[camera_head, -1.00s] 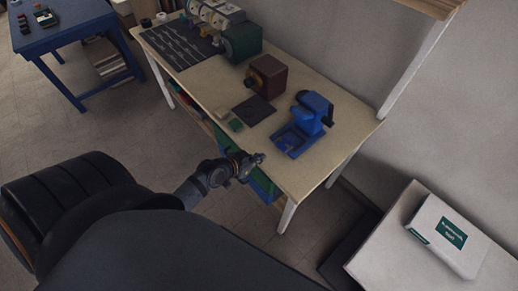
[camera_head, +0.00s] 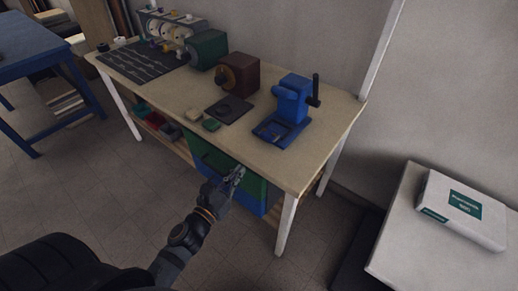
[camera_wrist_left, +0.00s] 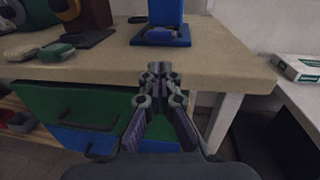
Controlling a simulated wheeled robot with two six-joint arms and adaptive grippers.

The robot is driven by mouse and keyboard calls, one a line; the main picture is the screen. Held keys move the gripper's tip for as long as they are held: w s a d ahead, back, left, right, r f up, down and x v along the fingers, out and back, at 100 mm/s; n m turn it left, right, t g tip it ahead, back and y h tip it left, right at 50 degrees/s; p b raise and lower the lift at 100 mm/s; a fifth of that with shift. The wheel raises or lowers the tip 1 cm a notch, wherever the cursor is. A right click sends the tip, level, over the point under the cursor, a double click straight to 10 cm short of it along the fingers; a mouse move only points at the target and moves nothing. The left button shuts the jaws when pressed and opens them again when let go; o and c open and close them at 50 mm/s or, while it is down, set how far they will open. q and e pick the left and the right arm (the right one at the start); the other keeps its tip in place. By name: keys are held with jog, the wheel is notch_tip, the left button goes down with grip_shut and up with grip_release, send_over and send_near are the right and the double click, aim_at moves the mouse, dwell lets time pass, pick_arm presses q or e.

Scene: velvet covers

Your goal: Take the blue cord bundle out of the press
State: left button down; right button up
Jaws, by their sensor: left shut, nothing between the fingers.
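The blue press (camera_head: 291,103) stands near the right end of the wooden workbench (camera_head: 330,125), with a flat blue base and a dark handle on its right side. Its base also shows at the top of the left wrist view (camera_wrist_left: 160,36). I cannot make out a separate blue cord bundle in it. My left gripper (camera_head: 238,174) is shut and empty, in front of the bench's front edge and below the press, touching nothing that I can see. In the left wrist view its closed fingers (camera_wrist_left: 160,70) point toward the press. My right gripper is not in view.
A dark red machine (camera_head: 238,74) and a green machine (camera_head: 208,49) stand left of the press. Green and blue drawers (camera_head: 232,176) hang under the bench top. A white box (camera_head: 463,210) lies on a pale table at right. A blue table (camera_head: 30,50) is at far left.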

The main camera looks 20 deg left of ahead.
pick_arm(q)
jog(key=p, duration=0.4)
send_near(265, 139)
jog(key=p+x, duration=0.2)
jog(key=x, duration=0.3)
jog(key=shift+w+d+r, duration=0.15)
jog(key=shift+w, duration=0.15)
jog(key=shift+w+d, duration=0.15)
jog(key=shift+w, duration=0.45)
jog(key=shift+x, duration=1.05)
jog(key=shift+s, duration=0.1)
